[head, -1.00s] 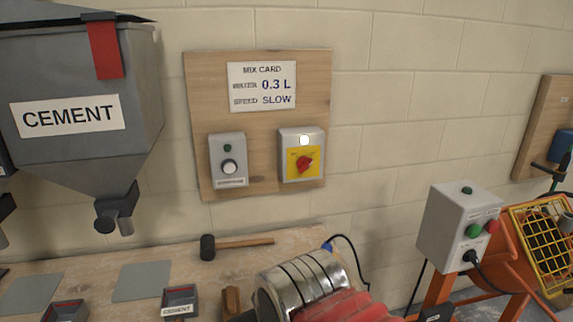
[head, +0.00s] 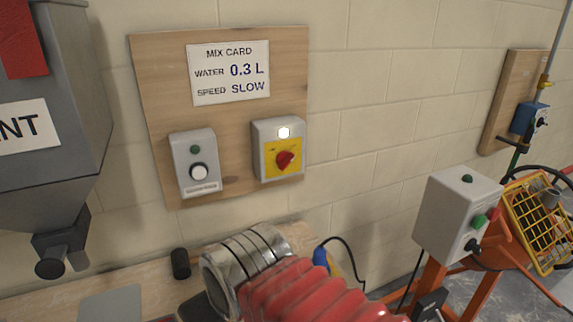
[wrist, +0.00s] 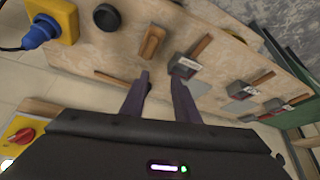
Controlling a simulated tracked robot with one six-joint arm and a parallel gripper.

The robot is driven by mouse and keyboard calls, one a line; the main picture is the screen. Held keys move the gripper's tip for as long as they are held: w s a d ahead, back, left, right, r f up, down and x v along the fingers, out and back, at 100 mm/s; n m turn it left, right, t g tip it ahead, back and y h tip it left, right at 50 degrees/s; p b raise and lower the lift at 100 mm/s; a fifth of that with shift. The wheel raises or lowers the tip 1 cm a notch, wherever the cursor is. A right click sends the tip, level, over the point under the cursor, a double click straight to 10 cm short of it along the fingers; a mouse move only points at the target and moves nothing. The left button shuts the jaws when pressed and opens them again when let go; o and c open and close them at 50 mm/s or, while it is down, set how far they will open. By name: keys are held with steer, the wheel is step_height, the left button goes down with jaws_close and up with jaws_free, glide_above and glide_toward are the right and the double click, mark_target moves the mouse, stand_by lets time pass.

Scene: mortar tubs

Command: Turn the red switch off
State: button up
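The red switch (head: 285,160) is a rotary knob on a yellow plate, on a grey box (head: 262,150) at the right of the wooden wall board. A small white lamp (head: 284,132) above it is lit. The knob is tilted a little. In the wrist view the red switch (wrist: 21,134) shows at the lower left edge, off to the side of my gripper. My gripper (wrist: 160,82) has its two fingers apart with nothing between them. In the head view the gripper itself is hidden behind my arm.
A second grey box with a white knob (head: 199,172) hangs left of the switch, below the mix card (head: 228,73). A cement hopper (head: 50,120) stands at the left. A grey control box (head: 450,215) and orange mixer stand at the right. Tools lie on the wooden bench (wrist: 215,55).

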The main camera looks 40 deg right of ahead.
steer(key=shift+d, duration=0.1)
steer(key=m+t+h, duration=0.5)
steer(key=m+t, duration=0.7)
glide_toward(289, 164)
steer(key=v, duration=0.5)
steer(key=shift+s+a+r, duration=0.2)
steer(key=shift+s+r, duration=0.05)
steer(key=shift+s, duration=0.05)
steer(key=x, duration=1.4)
steer(key=shift+d+f, duration=0.1)
steer(key=shift+f, duration=0.1)
